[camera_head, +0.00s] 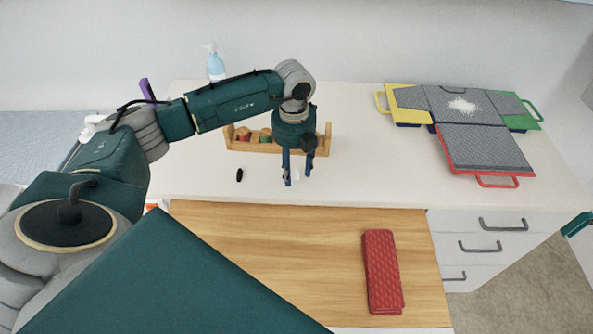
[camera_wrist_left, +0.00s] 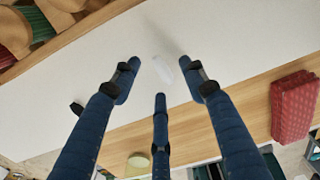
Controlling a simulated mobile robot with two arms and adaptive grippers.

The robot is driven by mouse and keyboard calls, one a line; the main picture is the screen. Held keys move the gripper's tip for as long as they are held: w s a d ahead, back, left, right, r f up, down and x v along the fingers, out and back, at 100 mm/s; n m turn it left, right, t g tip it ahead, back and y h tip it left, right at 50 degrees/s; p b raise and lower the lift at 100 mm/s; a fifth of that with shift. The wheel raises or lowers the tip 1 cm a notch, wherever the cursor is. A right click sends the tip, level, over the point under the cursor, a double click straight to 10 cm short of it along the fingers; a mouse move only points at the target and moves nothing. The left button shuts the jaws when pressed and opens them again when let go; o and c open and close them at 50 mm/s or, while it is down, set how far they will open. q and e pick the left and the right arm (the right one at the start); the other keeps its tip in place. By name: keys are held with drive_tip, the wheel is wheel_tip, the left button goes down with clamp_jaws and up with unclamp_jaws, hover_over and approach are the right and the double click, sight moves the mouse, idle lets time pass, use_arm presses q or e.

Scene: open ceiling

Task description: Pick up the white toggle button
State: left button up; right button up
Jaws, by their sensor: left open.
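The white toggle button (camera_wrist_left: 162,69) is a small pale oval lying on the white tabletop. In the head view it is a faint white spot (camera_head: 296,175) between my gripper's fingers. My left gripper (camera_head: 297,179) points down over it with its dark blue fingers spread. In the left wrist view the open fingers (camera_wrist_left: 165,90) reach around the button's near side and hold nothing. I cannot tell whether any finger touches the button or the table.
A small black button (camera_head: 240,175) lies to the left. A wooden box (camera_head: 240,145) with colored items stands just behind the gripper. A gray garment on a colored folding board (camera_head: 485,147) is at right.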

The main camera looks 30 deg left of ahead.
use_arm(q)
drive_tip(key=shift+w+f, duration=0.1)
drive_tip(key=shift+f, duration=0.3)
drive_tip(key=c, duration=0.9)
drive_tip(key=shift+r, duration=0.2)
